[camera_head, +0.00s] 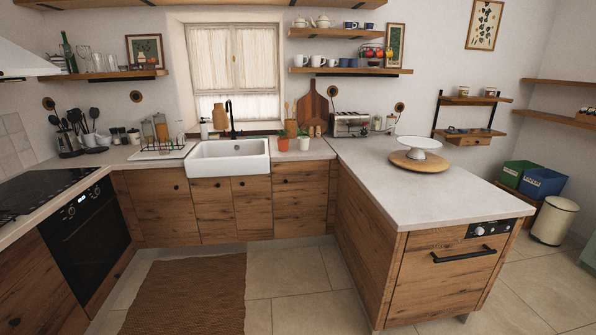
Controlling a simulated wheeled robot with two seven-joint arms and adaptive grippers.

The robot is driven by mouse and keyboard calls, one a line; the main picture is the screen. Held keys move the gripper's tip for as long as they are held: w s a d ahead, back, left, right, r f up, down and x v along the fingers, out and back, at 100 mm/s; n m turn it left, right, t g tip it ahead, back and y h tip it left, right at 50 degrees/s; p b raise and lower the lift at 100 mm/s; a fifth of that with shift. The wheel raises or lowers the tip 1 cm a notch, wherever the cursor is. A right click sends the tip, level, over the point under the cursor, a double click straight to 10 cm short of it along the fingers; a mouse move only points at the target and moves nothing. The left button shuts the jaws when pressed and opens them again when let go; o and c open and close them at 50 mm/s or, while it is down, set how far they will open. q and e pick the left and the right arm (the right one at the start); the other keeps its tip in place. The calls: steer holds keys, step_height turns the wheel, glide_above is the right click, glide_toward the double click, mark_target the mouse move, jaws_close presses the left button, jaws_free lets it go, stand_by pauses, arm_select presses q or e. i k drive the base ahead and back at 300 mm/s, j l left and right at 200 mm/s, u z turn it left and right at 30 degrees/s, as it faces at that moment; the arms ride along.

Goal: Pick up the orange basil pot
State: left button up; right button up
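A small orange pot (283,145) with a green plant stands on the back counter, just right of the white sink. A white pot (304,145) with a green plant stands close to its right. Both are small and far off in the head view. Neither of my grippers shows in this view.
The white sink (228,160) lies left of the pots, and a toaster (350,124) stands to their right. The peninsula counter (400,200) holds a white cake stand (418,146) on a wooden board. A brown rug (187,295) lies on the open floor.

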mark_target(283, 143)
steer(key=i, duration=2.45)
steer(key=i+z, duration=0.1)
steer(key=i, duration=0.45)
steer(key=i+j+z, duration=0.15)
steer(key=i, duration=0.35)
